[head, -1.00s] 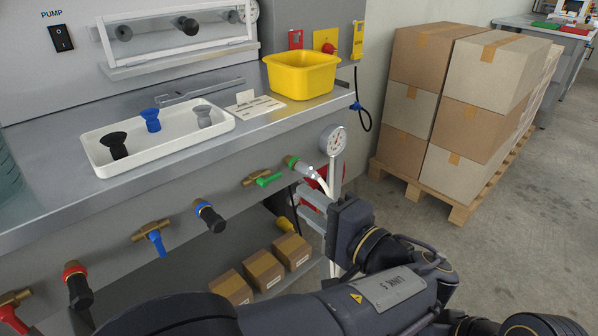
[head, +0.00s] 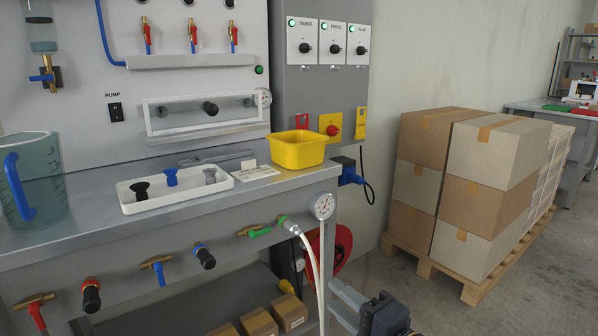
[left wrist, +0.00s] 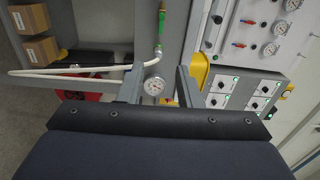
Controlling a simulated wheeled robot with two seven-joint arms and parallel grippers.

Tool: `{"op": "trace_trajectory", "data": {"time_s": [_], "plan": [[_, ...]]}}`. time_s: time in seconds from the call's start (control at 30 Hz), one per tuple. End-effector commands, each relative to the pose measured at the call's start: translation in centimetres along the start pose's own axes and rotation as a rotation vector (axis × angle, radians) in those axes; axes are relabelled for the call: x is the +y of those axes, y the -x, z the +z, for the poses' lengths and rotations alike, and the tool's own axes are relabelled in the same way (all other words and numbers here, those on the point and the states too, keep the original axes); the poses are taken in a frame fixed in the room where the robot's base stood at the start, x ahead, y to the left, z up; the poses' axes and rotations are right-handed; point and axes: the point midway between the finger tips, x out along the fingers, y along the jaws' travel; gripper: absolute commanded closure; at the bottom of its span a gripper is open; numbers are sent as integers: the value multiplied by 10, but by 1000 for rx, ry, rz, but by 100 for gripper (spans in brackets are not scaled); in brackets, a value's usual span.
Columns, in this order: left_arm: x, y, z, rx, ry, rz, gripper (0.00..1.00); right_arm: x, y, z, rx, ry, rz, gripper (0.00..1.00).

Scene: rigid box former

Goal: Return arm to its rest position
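My left gripper (head: 347,303) is at the bottom of the head view, in front of the bench's right end and low beside the hose. In the left wrist view its two grey fingers (left wrist: 160,85) stand apart, with nothing held between them. Behind the gap are the round pressure gauge (left wrist: 154,86) and the bench front. Most of my left arm is below the head view's edge. My right gripper is in neither view.
A white hose (head: 312,262) hangs from the green-handled valve near the gauge (head: 323,206). A yellow tub (head: 298,150) and a white tray (head: 140,205) stand on the bench. Small boxes (head: 258,322) sit below. Stacked cartons (head: 490,155) stand on a pallet at right; floor between is clear.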

Motion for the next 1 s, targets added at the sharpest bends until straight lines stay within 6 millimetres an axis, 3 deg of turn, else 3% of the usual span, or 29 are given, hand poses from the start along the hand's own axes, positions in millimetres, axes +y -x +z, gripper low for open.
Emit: {"op": "trace_trajectory", "data": {"time_s": [0.37, 0.57, 0.67, 0.8, 0.9, 1.0], "plan": [[18, -49, 39, -94, -18, 200, 68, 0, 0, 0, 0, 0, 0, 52], [38, -85, 82, -174, -12, 403, 68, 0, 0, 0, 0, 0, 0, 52], [54, -103, 115, -226, 8, 548, 68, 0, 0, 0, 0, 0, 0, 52], [82, -120, 178, -310, 91, 822, 68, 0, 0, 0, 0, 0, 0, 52], [105, -116, 231, -362, 219, 1055, 68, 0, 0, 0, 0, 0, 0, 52], [121, -99, 274, -392, 396, 1254, 68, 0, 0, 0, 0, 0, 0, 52]]}}
